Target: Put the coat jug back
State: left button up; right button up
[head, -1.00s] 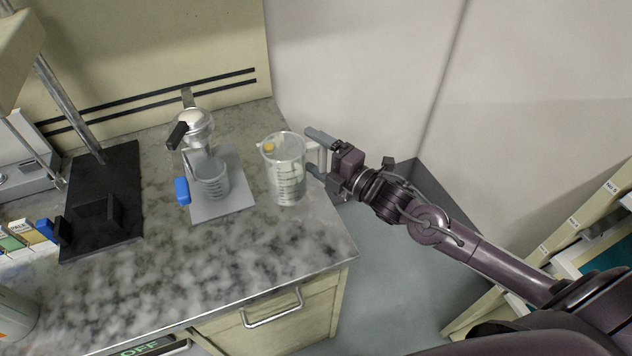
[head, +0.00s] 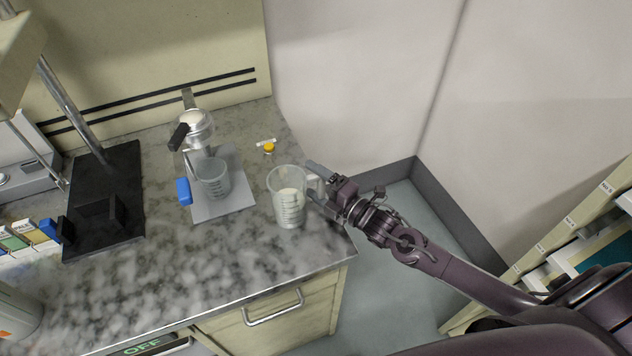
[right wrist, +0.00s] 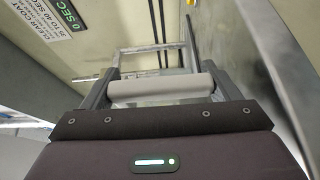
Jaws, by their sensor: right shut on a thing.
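A clear jug with graduation marks (head: 289,207) holds a pale content and is at the right end of the marble counter. Whether its base touches the counter is hard to tell. My right gripper (head: 318,184) is shut on the jug's handle at the jug's right side. In the right wrist view the pale handle bar (right wrist: 162,88) lies across between the fingers. A second clear cup (head: 213,178) stands on a grey plate (head: 232,205) to the left, under a metal device. My left gripper is not in view.
A metal device (head: 197,128) with a blue-handled part (head: 184,191) stands left of the jug. A small orange-yellow item (head: 269,148) lies behind the jug. A black stand base (head: 120,170) is farther left. The front counter (head: 200,270) is clear.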

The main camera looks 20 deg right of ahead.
jog(key=o, duration=1.4)
jog(key=shift+f, duration=0.15)
jog(key=shift+r, duration=0.3)
jog(key=b+v, duration=0.1)
jog(key=v, duration=1.1)
jog(key=shift+b, duration=0.35)
